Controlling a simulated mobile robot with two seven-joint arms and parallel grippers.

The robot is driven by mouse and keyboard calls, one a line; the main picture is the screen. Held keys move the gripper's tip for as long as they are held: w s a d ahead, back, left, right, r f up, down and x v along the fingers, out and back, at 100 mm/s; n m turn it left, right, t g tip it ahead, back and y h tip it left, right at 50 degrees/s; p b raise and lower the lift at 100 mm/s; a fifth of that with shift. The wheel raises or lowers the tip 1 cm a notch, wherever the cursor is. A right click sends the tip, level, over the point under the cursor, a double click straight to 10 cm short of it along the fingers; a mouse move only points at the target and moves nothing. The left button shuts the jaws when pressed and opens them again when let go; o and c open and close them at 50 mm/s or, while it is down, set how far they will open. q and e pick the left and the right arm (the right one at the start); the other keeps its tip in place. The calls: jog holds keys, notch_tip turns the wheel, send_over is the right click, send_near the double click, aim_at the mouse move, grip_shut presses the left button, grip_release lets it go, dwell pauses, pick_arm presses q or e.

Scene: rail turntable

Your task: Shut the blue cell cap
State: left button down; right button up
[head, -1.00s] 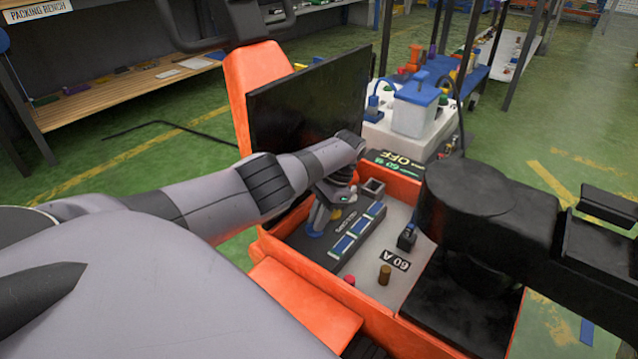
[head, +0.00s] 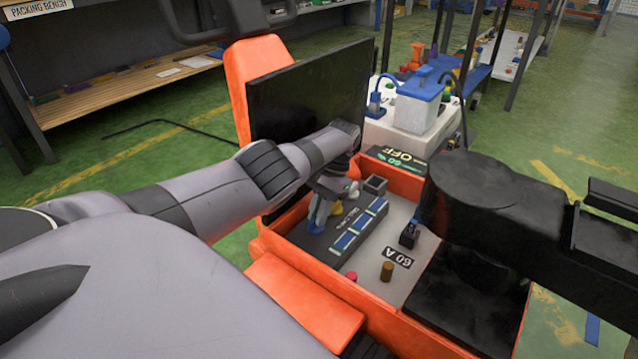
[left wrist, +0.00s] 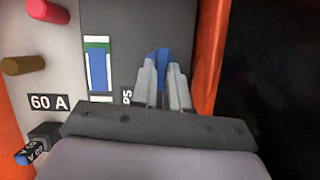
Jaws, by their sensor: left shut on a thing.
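The dark cell box with its "CELL CAPS" strip of blue panels (head: 358,228) sits in the orange cart tray. My left gripper (head: 326,205) is over the far-left end of this box, fingers pointing down. In the left wrist view, the two grey fingers are closed on a narrow blue piece (left wrist: 161,62), which I take as the blue cell cap. In the head view the blue cap (head: 317,222) stands roughly upright beside the fingers; its lower end is partly hidden. A yellow part (head: 337,208) shows just beside it. My right gripper does not show.
A brown knob (head: 387,271), a red knob (head: 351,276) and a "60 A" label (head: 397,257) are on the grey deck right of the box. A black upright panel (head: 310,100) stands behind my left arm. The orange tray wall (head: 285,240) runs close along the left.

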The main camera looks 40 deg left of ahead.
pick_arm(q)
jog(key=c, duration=1.1)
grip_release()
